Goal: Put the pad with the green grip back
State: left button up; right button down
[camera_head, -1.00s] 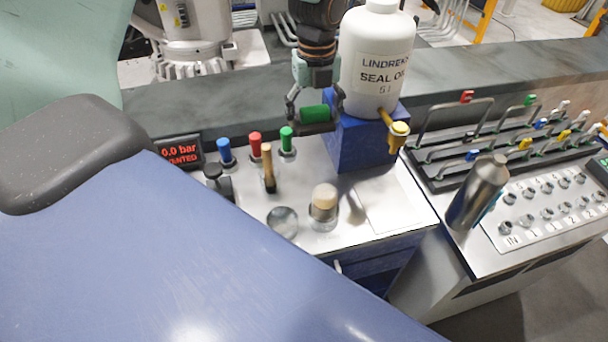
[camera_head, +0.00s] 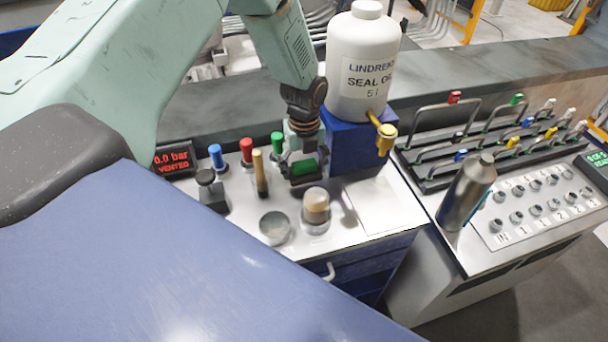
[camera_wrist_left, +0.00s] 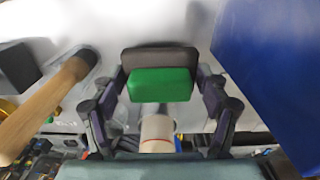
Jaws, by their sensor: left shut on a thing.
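My left gripper (camera_head: 303,165) is shut on the pad with the green grip (camera_head: 304,168), low over the metal bench top, left of the blue block. In the left wrist view the green grip (camera_wrist_left: 160,84) lies between the two fingers of the gripper (camera_wrist_left: 164,92), with the flat dark grey pad (camera_wrist_left: 160,59) behind it. I cannot tell whether the pad touches the bench top. An upright green-topped piece (camera_head: 277,141) stands just left of the gripper. My right gripper does not show.
A white seal oil bottle (camera_head: 362,65) with a yellow tap (camera_head: 386,138) stands on a blue block (camera_head: 349,148). Nearby are a wooden-handled tool (camera_head: 260,172), a glass jar (camera_head: 316,211), a round dish (camera_head: 275,227) and upright red (camera_head: 246,147) and blue (camera_head: 216,155) pieces. A white sheet (camera_head: 384,206) lies right.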

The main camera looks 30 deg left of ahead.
aim_at(304, 176)
pick_arm(q)
notch_tip(304, 176, down, 3)
jog(key=shift+s+a+r, duration=0.1)
jog(key=shift+s+r, duration=0.05)
jog(key=shift+f, duration=0.35)
jog(key=shift+w+f, duration=0.15)
jog(key=shift+w, duration=0.1)
jog(key=shift+s, duration=0.15)
jog(key=o, duration=0.9)
jog(key=shift+f, duration=0.1)
jog(key=shift+o, duration=0.2)
